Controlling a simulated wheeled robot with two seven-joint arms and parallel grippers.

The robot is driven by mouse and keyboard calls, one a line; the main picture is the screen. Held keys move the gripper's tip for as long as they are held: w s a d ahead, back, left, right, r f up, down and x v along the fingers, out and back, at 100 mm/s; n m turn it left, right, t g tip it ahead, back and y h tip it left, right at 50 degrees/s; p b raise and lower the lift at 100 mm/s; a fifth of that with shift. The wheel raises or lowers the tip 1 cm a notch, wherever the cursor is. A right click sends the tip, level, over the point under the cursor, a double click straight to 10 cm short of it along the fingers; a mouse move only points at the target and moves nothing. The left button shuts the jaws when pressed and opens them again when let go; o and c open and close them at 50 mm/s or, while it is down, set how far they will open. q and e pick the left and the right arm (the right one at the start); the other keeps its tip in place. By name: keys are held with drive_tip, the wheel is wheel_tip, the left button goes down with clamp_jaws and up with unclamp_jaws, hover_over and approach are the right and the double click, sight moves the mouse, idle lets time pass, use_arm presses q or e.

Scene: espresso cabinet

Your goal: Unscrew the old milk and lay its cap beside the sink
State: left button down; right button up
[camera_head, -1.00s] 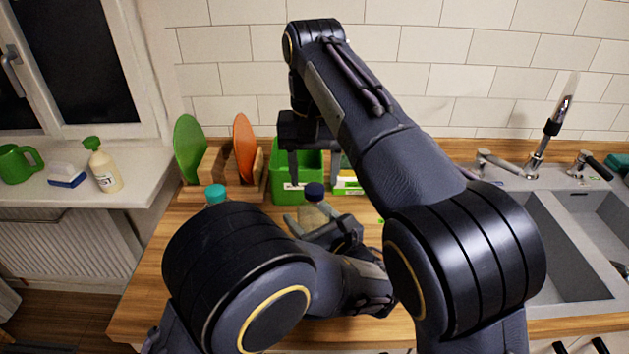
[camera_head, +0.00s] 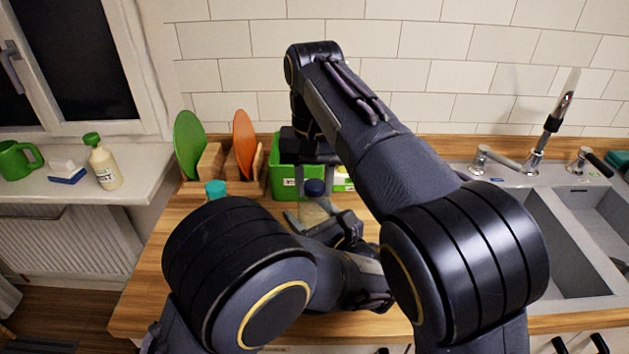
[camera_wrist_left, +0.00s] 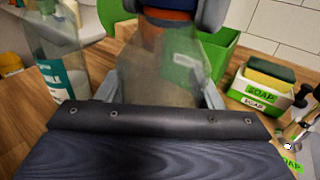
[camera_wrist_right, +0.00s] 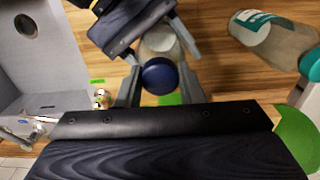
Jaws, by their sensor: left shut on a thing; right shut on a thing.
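The milk bottle (camera_head: 311,212) stands on the counter with its dark blue cap (camera_head: 314,187) on top. My left gripper (camera_head: 317,222) is shut on the bottle's body from the side; the clear body (camera_wrist_left: 160,75) shows between its fingers in the left wrist view. My right gripper (camera_wrist_right: 160,88) points down from above and is shut on the cap (camera_wrist_right: 160,76), one finger on each side. Part of the bottle is hidden by my arms. The grey sink (camera_head: 535,215) is at the right, its near-left part partly hidden by my right arm.
A teal-capped bottle (camera_head: 215,189) stands left of the held one, partly hidden by my left arm. Behind are a green bin (camera_head: 285,185), a rack with green (camera_head: 188,145) and orange (camera_head: 244,142) boards, and a soap box (camera_wrist_left: 262,93). A tap (camera_head: 545,135) rises behind the sink.

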sight(314, 183)
drive_tip(key=shift+n, duration=0.4)
drive_tip(key=o, duration=1.1)
wheel_tip(314, 183, up, 4)
drive_tip(key=shift+r, duration=0.2)
drive_tip(key=shift+c, duration=0.3)
drive_tip(key=shift+r+m, duration=0.4)
drive_tip(key=shift+r, duration=1.2)
drive_tip(key=shift+c, duration=0.4)
drive_tip(key=shift+f, duration=3.8)
